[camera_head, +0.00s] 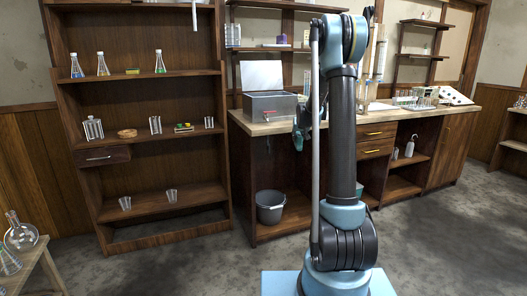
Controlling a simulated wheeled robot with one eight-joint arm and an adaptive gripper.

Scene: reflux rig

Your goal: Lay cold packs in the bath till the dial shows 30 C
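A metal bath (259,108) stands on the left end of the wooden bench, with its lid (262,76) raised. Its inside is hidden by its front wall. A small tap or spout sits low on its front. I cannot make out a dial or any cold packs in this view. My gripper (301,133) is near the bench's front edge, just right of the bath. It is partly behind my own arm, and its fingers are too small and dark to read.
A shelf unit (150,95) with flasks, jars and beakers stands left of the bench (243,124). A grey bucket (270,207) is under the bench. Glassware and test-tube racks (417,103) fill the bench's right side. A stool (38,268) holds flasks. The front floor is clear.

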